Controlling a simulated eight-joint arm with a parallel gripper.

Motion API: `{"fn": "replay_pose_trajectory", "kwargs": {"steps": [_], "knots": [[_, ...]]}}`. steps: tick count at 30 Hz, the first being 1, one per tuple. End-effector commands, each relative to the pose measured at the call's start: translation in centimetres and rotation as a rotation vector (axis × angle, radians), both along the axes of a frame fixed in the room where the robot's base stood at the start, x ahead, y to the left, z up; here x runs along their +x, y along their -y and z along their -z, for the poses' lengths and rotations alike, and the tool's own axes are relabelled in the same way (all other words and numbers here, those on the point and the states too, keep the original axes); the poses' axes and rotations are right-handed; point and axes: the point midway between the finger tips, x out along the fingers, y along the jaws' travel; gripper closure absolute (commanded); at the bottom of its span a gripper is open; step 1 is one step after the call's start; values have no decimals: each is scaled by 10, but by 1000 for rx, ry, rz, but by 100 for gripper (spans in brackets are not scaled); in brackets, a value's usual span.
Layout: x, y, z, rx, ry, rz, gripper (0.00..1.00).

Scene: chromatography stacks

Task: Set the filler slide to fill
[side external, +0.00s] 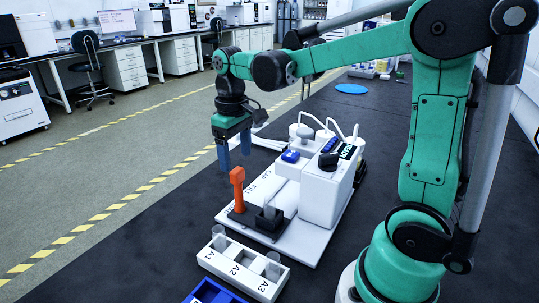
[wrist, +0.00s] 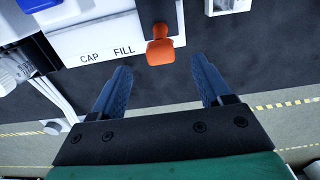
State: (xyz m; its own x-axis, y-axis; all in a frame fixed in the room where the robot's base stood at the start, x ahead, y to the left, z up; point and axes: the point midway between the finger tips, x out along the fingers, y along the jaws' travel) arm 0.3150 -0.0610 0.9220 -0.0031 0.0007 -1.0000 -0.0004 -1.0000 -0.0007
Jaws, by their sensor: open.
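The filler slide's orange handle (side external: 238,188) stands upright at the near left part of the white machine, on a dark base. In the wrist view the orange handle (wrist: 161,50) is to the right of the printed word FILL; CAP is printed further left. My gripper (side external: 234,155) is open and empty, with its blue fingers pointing down, above and behind the handle. In the wrist view my gripper (wrist: 160,76) has its fingers spread to either side of the handle's line, and the handle shows beyond the gap. I see no contact.
The white machine (side external: 330,195) has a black knob, a blue button and white tubes. A white rack (side external: 240,268) marked A1, A2, A3 stands in front, with a blue tray (side external: 212,293) nearer. A blue disc (side external: 351,88) lies further back. The dark bench left of the machine is clear.

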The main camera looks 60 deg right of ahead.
Motion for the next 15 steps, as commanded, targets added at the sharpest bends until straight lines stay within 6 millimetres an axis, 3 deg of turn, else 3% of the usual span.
{"fn": "replay_pose_trajectory", "kwargs": {"steps": [9,15], "knots": [[0,0,37,0,3,0,29],[-1,-1,43,0,3,0,29]]}}
